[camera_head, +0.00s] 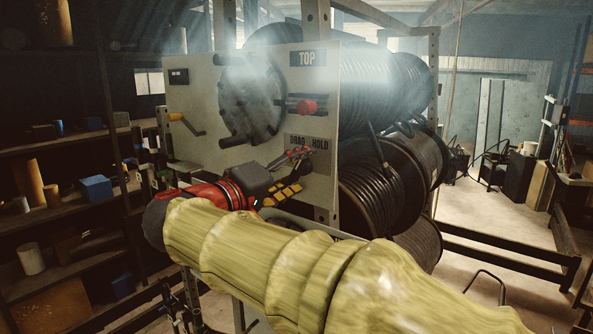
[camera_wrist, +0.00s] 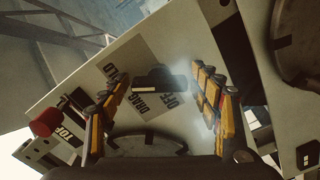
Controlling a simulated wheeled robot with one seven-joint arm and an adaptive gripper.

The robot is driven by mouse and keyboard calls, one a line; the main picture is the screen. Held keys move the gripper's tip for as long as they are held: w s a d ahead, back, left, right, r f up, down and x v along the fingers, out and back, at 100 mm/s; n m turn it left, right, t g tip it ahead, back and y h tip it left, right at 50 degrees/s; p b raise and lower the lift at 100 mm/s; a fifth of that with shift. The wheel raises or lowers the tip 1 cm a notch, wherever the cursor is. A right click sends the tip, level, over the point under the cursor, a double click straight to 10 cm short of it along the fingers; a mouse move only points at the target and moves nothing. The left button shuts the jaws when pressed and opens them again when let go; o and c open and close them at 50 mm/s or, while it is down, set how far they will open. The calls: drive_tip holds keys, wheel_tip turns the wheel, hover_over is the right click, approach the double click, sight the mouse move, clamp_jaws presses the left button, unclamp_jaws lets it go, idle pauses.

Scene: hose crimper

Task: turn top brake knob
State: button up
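A black brake knob (camera_wrist: 158,83) with a pale bar across it sits on a label reading OFF, DRAG and HOLD in the wrist view. My gripper (camera_wrist: 157,92) is open, with one yellow-and-black finger on each side of the knob and gaps between. In the head view my gripper (camera_head: 294,173) is at the panel (camera_head: 203,80), just below the DRAG and HOLD label (camera_head: 308,142); the knob is hidden there. The TOP label (camera_head: 307,58) is higher on the panel. Whether the fingertips touch the panel I cannot tell.
A red knob (camera_head: 307,106) sticks out above the brake label; it also shows in the wrist view (camera_wrist: 45,122). A large black disc (camera_head: 252,103) and a yellow-handled crank (camera_head: 185,120) are left of it. Hose reels (camera_head: 385,90) stand behind the panel. Shelves (camera_head: 75,145) are at left.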

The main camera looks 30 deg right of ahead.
drive_tip(key=c, duration=0.9)
drive_tip(key=shift+n, duration=0.4)
drive_tip(key=shift+c, duration=0.2)
drive_tip(key=shift+n+b, duration=0.4)
drive_tip(key=shift+n, duration=0.6)
drive_tip(key=n, duration=0.3)
drive_tip(key=shift+n, duration=0.3)
drive_tip(key=n+p, duration=0.1)
drive_tip(key=n, duration=0.4)
drive_tip(key=shift+p, duration=0.4)
drive_tip(key=shift+f+n, duration=0.1)
drive_tip(key=shift+n, duration=0.2)
drive_tip(key=o, duration=1.1)
drive_tip(key=shift+o, duration=0.3)
